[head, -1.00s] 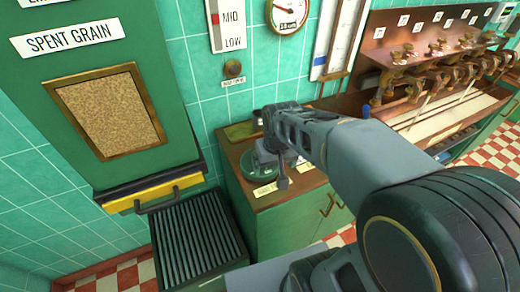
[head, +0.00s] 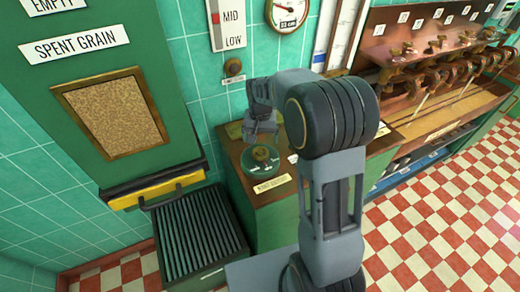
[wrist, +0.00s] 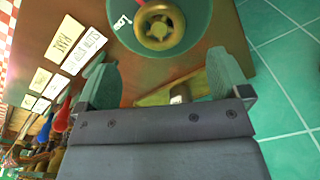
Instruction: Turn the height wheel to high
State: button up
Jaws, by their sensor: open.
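A brass wheel (head: 261,154) sits on a round green base on the wooden counter, with a small label in front that I cannot read surely. In the wrist view the brass wheel (wrist: 160,25) is at the top, on its green dial with partly visible white lettering. My gripper (wrist: 163,78) is open and empty, its two green fingertips apart, and the wheel lies beyond them, not between them. In the head view my gripper (head: 262,134) hangs just behind and above the wheel. A wall gauge (head: 287,12) reads about 23 cm.
A wall scale (head: 229,25) shows MID and LOW, with a red marker near MID. A small round knob (head: 233,67) is on the wall below. A green spent grain cabinet (head: 100,85) and slatted bin (head: 195,235) stand left. Brass taps (head: 440,75) line the right counter.

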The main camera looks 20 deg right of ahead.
aim_at(260, 151)
notch_tip(260, 151, down, 7)
dwell(0.3)
jog(key=c, duration=0.9)
